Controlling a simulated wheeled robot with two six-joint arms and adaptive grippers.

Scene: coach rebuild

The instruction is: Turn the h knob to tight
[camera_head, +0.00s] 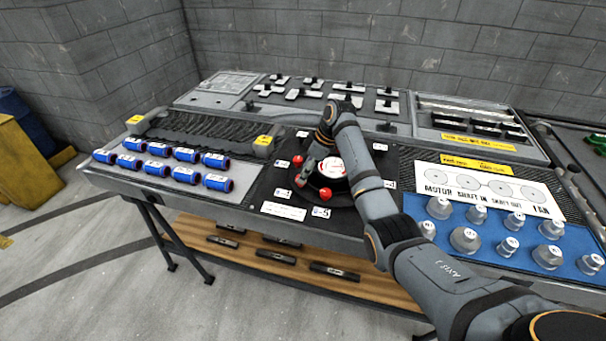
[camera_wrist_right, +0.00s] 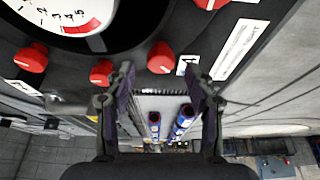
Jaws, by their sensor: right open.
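Several red knobs ring a round white dial (camera_head: 332,168) on a black panel at the middle of the bench; one is the front red knob (camera_head: 325,194). In the right wrist view the dial (camera_wrist_right: 75,14) is at top left. A red knob (camera_wrist_right: 160,58) there lies just beyond my fingertips, in line with the gap, with a small white label beside it. I cannot read which knob is h. My right gripper (camera_wrist_right: 160,80) is open with nothing between its fingers. My left gripper is not in view.
Grey metal knobs (camera_head: 465,239) sit on a blue mat at the right. A white printed sheet (camera_head: 488,188) lies behind them. A wooden shelf (camera_head: 270,245) is below.

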